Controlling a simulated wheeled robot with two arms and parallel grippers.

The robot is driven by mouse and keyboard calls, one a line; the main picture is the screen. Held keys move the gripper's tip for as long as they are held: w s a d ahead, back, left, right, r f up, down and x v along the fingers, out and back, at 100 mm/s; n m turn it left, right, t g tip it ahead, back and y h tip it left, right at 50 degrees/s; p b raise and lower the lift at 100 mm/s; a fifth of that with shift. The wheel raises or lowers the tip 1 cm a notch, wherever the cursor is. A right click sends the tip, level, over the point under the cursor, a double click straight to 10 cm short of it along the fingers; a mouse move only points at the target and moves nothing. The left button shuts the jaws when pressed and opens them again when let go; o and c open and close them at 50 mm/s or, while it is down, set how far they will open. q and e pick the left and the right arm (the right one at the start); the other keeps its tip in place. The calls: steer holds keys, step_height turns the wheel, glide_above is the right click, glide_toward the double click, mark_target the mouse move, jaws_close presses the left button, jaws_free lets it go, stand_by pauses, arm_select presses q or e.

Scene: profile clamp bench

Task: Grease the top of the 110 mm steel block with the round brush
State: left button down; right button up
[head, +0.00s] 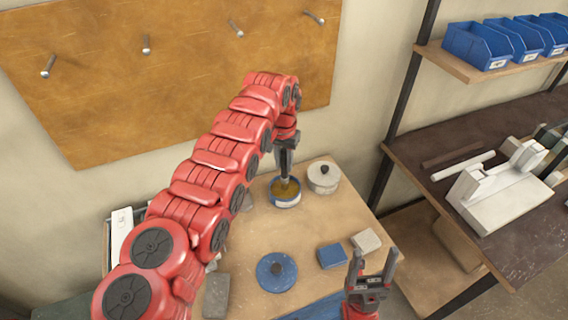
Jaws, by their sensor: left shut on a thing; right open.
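My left gripper (286,150) points down over an open blue-rimmed tin (285,201) of yellow-brown grease. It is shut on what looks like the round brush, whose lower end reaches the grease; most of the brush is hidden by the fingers. My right gripper (372,268) is open and empty at the table's front right. A dark grey block (216,296) lies at the front left, partly beside my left arm; it may be the steel block, but its length cannot be told. My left arm hides part of the table's left side.
A blue block (332,256) and a pale block (366,241) lie near my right gripper. A dark bench (440,180) is at right.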

mark_target(284, 151)
arm_select(q)
steer(key=shift+r+p, duration=0.4)
steer(key=shift+r, duration=2.6)
